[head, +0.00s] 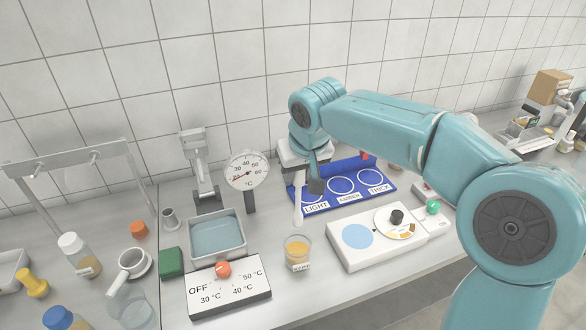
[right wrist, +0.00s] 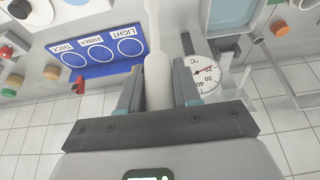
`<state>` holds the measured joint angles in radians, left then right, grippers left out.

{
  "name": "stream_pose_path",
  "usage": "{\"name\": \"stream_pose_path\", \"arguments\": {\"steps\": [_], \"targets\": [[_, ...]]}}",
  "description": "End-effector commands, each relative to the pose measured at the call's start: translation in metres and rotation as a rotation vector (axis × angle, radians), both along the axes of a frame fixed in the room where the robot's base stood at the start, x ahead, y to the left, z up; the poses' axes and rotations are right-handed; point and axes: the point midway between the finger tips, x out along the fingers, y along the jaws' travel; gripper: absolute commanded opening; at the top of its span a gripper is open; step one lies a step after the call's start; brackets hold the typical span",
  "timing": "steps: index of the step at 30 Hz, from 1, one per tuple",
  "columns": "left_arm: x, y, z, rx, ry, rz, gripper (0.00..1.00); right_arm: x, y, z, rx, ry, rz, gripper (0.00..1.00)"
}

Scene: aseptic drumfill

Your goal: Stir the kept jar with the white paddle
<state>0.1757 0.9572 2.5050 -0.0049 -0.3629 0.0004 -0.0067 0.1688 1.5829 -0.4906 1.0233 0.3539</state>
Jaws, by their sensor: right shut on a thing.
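The white paddle (head: 298,208) hangs about upright from my right gripper (head: 309,182), its lower end just above the jar. In the right wrist view the paddle (right wrist: 157,75) stands between the two fingers of the right gripper (right wrist: 158,88), which are shut on its handle. A clear jar (head: 298,252) with amber liquid and a small label stands on the bench below the paddle. I cannot tell whether the paddle tip is over the jar's mouth or a little behind it. My left gripper is not in view.
A blue rack (head: 345,201) marked LIGHT, AMBER and THICK stands behind. A white dial unit (head: 352,262) is right of the jar. A water bath (head: 217,257), a dial thermometer (head: 247,172) and a temperature panel (head: 228,297) are left. Bottles and a mug (head: 132,262) stand farther left.

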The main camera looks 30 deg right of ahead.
Motion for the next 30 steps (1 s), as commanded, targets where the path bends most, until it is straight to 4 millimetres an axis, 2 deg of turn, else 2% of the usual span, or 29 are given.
{"name": "stream_pose_path", "arguments": {"steps": [8,30], "targets": [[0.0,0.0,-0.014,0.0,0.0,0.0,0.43,-0.005,0.001,-0.016,-0.001,0.001,0.001,0.02],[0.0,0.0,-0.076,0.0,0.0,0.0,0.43,-0.001,0.002,-0.089,-0.001,0.001,0.001,0.02]]}}
